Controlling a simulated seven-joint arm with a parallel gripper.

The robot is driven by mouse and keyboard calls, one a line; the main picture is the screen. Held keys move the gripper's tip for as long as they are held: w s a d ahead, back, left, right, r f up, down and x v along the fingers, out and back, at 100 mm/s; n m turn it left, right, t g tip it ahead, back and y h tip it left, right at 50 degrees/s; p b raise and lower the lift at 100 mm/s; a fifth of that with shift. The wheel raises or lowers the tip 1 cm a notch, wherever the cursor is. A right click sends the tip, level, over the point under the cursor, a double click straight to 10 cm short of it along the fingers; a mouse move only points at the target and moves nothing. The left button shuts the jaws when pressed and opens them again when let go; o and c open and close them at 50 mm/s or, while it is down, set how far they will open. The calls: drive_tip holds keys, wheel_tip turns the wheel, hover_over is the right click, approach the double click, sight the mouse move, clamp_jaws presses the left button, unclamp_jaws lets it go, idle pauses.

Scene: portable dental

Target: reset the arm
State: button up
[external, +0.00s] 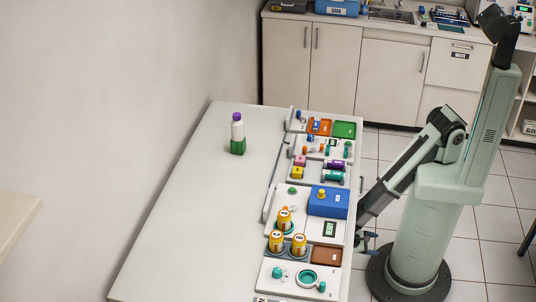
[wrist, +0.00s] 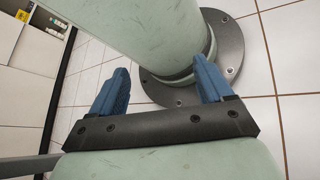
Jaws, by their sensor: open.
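My gripper (external: 367,239) hangs low beside the right edge of the table in the external view, close to my base. In the wrist view my gripper (wrist: 160,88) shows two blue fingers spread apart with nothing between them. Beyond the fingers the wrist view shows my own base and the tiled floor (wrist: 285,60). My arm is folded down from the upright column at the right of the external view. The fingers are partly small and dark in the external view.
The table (external: 180,200) carries a bottle with purple cap and green base (external: 238,135). Along its right side are trays, orange jars (external: 277,241), a blue box (external: 328,202) and a brown tray (external: 326,255). Cabinets (external: 340,65) stand behind. The table's left part is clear.

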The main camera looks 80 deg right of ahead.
drive_tip(key=d+r+t+y, duration=0.1)
drive_tip(key=d+t+y, duration=0.1)
drive_tip(key=d, duration=0.4)
drive_tip(key=s+d+r+t+y, duration=0.1)
drive_tip(key=d+r+t+y, duration=0.1)
drive_tip(key=d, duration=0.5)
drive_tip(key=shift+s+d+n+t+y, duration=0.2)
drive_tip(key=shift+n+t+y, duration=0.1)
drive_tip(key=shift+y, duration=0.1)
